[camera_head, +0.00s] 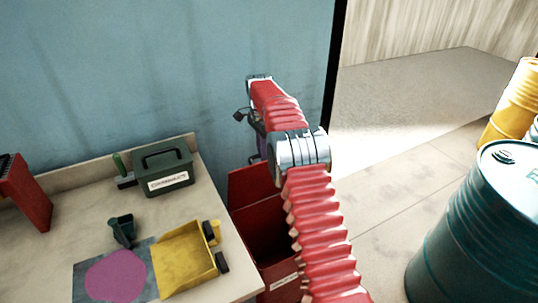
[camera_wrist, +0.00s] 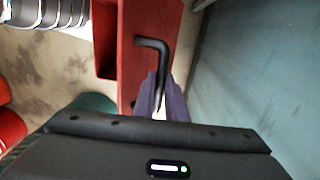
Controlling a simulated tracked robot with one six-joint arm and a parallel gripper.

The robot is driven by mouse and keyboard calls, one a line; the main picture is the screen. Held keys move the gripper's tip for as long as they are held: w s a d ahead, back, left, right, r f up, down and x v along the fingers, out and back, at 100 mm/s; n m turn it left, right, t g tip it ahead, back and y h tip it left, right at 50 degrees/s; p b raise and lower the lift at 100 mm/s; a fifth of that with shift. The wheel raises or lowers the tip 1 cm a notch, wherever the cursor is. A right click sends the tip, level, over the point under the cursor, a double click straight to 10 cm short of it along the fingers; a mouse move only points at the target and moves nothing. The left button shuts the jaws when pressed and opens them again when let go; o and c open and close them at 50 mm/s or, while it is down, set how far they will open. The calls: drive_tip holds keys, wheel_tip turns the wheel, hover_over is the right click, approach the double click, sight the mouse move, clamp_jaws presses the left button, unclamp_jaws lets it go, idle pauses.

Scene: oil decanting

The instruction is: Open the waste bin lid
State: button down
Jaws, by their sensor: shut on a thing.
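The red waste bin (camera_head: 273,262) stands on the floor just right of the table, with a label on its front. Its lid (camera_head: 249,184) appears raised at the back near the blue wall, and the bin's dark inside shows below it. My gripper (camera_head: 261,142) is mostly hidden behind my arm, with a little of its purple fingers showing. In the wrist view, the purple fingers of my gripper (camera_wrist: 161,98) are shut on the black bent handle (camera_wrist: 151,45) of the red lid (camera_wrist: 126,70).
The table (camera_head: 60,217) holds a green labelled box (camera_head: 164,172), a yellow dustpan-like tray (camera_head: 184,257), a dark small item (camera_head: 122,230) and a purple patch on a grey mat (camera_head: 85,265). A teal drum (camera_head: 470,235) and a yellow drum (camera_head: 512,105) stand right. Floor between is clear.

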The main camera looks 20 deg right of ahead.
drive_tip(key=shift+w+d+f, duration=0.1)
drive_tip(key=shift+d+f, duration=0.05)
drive_tip(key=shift+f, duration=0.15)
drive_tip(key=c, duration=1.9)
unclamp_jaws()
drive_tip(key=shift+w, duration=0.1)
drive_tip(key=shift+c, duration=0.2)
drive_tip(key=shift+o, duration=0.7)
drive_tip(key=shift+r, duration=0.15)
drive_tip(key=shift+r, duration=0.15)
wheel_tip(320, 180, up, 7)
drive_tip(key=shift+w, duration=0.3)
